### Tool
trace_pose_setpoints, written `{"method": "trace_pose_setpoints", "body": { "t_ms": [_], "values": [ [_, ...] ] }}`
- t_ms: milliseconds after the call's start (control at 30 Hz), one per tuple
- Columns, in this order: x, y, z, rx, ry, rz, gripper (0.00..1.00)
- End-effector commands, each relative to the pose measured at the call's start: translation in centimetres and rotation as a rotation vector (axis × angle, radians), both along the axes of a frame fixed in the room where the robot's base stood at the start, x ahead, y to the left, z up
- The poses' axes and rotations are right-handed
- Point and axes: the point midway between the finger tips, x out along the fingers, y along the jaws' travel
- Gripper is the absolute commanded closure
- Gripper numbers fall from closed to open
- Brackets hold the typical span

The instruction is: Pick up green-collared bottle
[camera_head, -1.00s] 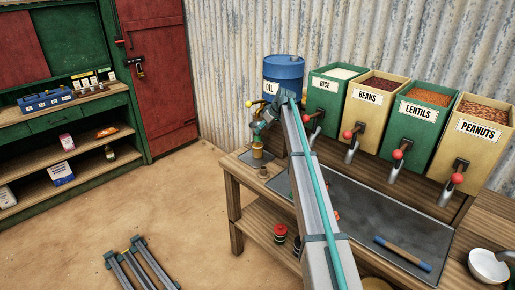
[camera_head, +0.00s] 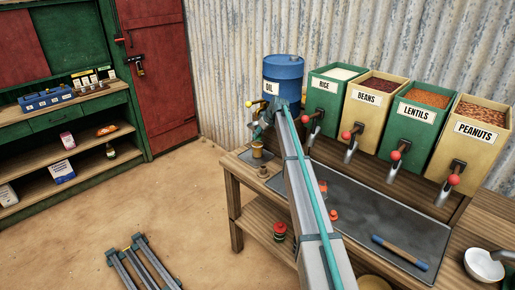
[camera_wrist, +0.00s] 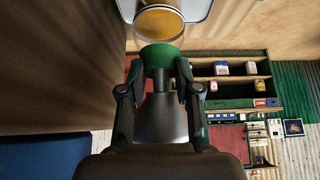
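The green-collared bottle (camera_wrist: 160,60) stands between my gripper's fingers in the wrist view, with its green collar level with the fingertips. A round amber part (camera_wrist: 159,22) shows beyond the collar. In the head view a small amber bottle (camera_head: 257,151) stands at the left end of the counter, below the oil drum's tap. My gripper (camera_wrist: 160,71) has one finger on each side of the collar, very close to it. Whether the fingers press on it cannot be made out. A grey cone-like shape lies between the fingers; its nature is unclear.
The blue oil drum (camera_head: 284,76) stands right behind my gripper. Labelled bins with red-knobbed spouts, such as the rice bin (camera_head: 331,97), line the counter. A small brown object (camera_head: 263,171) sits near the bottle. A dark tray (camera_head: 385,222) fills the counter's middle.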

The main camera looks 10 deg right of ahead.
Motion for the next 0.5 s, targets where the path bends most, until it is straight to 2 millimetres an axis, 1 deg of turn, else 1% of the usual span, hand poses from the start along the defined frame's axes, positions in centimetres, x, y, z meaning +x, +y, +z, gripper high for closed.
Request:
{"method": "trace_pose_setpoints", "body": {
  "t_ms": [33,100,500],
  "values": [
    [0.00,0.01,0.01,0.000,0.000,0.000,0.91],
    [0.01,0.01,0.01,0.000,0.000,0.000,1.00],
    [0.03,0.02,0.09,0.001,-0.001,0.000,1.00]
  ]
}}
